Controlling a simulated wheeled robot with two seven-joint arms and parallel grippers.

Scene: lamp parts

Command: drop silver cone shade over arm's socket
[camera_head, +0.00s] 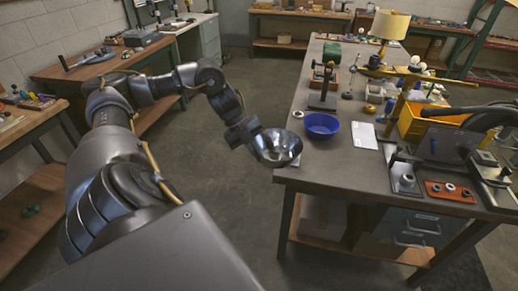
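The silver cone shade (279,148) is at the end of my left gripper (252,135), off the table's near left corner. The gripper appears shut on the shade's edge; its fingertips are largely hidden. The shade is tilted, with its shiny open side partly facing me. A brass lamp arm (402,92) stands on the table to the right, with a slanted upright and a long crossbar. Its socket is too small to make out. The shade is well apart from it. My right gripper is not in view.
The table (312,170) holds a blue bowl (321,125) near its left edge, a white card (364,135), a yellow bin (415,122), a dark clamp stand (322,86) and a cream-shaded lamp (390,25). Dark machine parts crowd the right. Floor left of the table is clear.

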